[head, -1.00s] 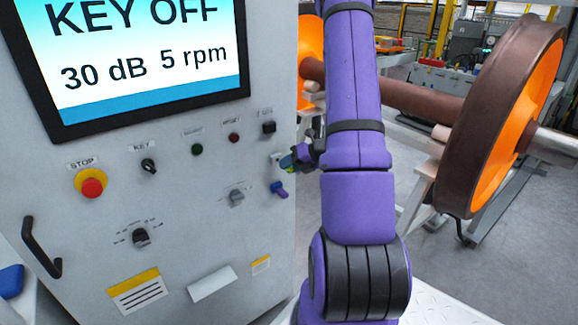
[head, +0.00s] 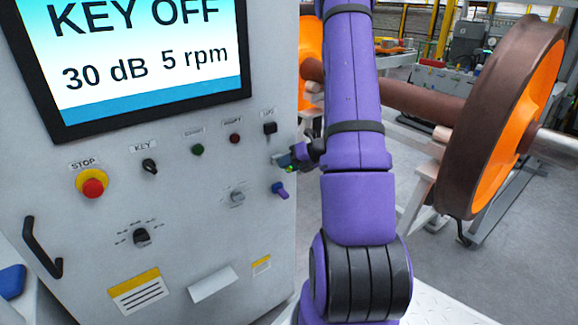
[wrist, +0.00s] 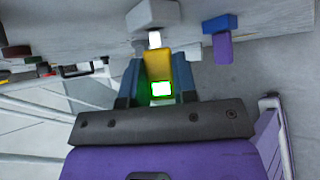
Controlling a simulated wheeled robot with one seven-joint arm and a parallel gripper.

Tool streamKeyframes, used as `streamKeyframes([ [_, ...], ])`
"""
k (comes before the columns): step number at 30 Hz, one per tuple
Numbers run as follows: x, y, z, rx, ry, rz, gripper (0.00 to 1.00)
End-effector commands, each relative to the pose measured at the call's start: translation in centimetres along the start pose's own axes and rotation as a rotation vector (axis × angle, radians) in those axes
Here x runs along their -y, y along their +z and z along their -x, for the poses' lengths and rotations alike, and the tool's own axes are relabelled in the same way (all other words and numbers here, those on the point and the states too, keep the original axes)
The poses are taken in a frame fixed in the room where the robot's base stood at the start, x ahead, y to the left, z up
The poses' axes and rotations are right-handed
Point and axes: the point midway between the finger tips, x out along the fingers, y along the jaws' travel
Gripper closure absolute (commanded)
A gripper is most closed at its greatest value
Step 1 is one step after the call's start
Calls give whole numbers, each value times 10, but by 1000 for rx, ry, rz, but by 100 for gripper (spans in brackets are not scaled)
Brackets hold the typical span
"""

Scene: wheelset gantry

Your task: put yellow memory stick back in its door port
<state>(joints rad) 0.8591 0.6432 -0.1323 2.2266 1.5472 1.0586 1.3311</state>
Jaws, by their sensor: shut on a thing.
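The yellow memory stick (wrist: 156,66) is between the two bluish fingers of my gripper (wrist: 158,84) in the wrist view. My gripper is shut on it. A green-framed bright patch shows on the stick's near end. Its bright metal plug points at a pale grey block (wrist: 152,15) on the cabinet face, which looks like the door port. The plug shows between the yellow body and the block; I cannot tell whether its tip is inside. In the head view, my gripper (head: 287,161) is at the cabinet's right edge, and the stick is too small to make out.
A purple piece (wrist: 222,49) sticks out of a blue block beside the port; it also shows in the head view (head: 279,190). The grey cabinet (head: 190,255) has a screen, a red stop button (head: 92,187) and several knobs. A large wheelset (head: 500,120) stands at right.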

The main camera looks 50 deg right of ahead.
Motion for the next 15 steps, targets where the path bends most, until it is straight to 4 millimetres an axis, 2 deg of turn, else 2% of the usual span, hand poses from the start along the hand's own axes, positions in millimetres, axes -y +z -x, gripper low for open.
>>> streamKeyframes([
  [15,0,9,-7,0,0,0,95],
])
